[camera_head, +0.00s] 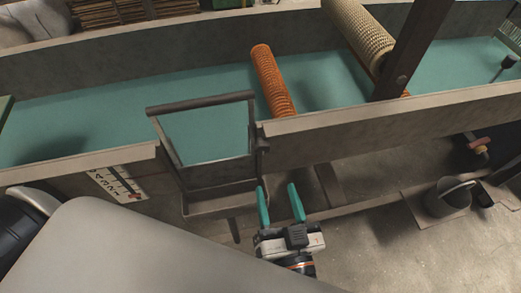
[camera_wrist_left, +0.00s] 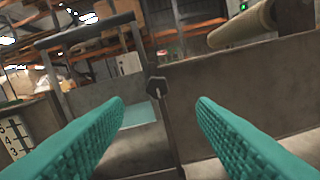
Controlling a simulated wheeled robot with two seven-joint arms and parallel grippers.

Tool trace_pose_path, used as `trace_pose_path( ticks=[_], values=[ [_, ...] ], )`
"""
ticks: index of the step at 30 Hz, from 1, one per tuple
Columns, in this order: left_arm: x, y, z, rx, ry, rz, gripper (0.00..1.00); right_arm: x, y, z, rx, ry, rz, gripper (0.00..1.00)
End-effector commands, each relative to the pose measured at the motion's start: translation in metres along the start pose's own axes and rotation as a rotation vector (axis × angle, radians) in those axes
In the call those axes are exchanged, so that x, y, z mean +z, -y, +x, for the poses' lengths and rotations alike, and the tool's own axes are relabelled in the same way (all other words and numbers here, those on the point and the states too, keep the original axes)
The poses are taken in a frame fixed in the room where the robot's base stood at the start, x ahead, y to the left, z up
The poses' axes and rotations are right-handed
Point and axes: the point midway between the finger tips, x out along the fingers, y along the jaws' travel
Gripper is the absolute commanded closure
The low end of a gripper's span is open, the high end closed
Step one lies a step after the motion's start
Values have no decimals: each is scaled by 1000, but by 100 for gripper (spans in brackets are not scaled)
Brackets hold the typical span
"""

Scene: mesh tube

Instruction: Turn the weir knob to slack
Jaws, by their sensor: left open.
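The weir knob (camera_wrist_left: 157,86), a small dark faceted knob with a pale mark on its face, sits on the channel's side wall beside the weir frame (camera_wrist_left: 85,38). In the head view the knob (camera_head: 262,145) shows small at the right edge of the grey weir frame (camera_head: 200,104). My left gripper (camera_head: 278,190) has teal fingers, spread apart and empty, in front of and below the knob. In the left wrist view the knob appears between the fingertips of the left gripper (camera_wrist_left: 160,105), beyond them and apart from both. My right gripper is not in view.
The channel (camera_head: 100,104) holds teal water, with an orange ribbed roller (camera_head: 271,78) and a beige mesh roller (camera_head: 358,35). A white scale plate (camera_head: 118,185) is on the outer wall. A grey bucket (camera_head: 447,197) stands on the floor at right.

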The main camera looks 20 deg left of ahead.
Motion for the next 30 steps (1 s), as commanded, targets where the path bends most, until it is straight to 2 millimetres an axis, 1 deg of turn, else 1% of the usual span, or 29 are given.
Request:
trace_pose_path(
  ticks=[2, 5, 8, 15, 18, 21, 25, 30],
  values=[
    [0, -5, 1, 9, -36, 7, 48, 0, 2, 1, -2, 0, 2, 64],
    [0, -7, 10, 13, -46, 12, 48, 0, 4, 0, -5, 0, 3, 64],
    [0, -7, 26, 13, -41, 12, 48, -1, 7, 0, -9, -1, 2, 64],
    [-2, -8, 76, 14, -38, 13, 48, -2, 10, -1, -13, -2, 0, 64],
    [-3, -8, 93, 13, -38, 12, 48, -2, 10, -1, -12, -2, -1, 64],
    [-4, -8, 105, 12, -39, 13, 48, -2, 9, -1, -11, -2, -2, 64],
    [-5, -8, 115, 12, -41, 13, 48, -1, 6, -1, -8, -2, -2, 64],
    [-5, -8, 118, 11, -42, 13, 48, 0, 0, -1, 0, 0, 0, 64]
  ],
)
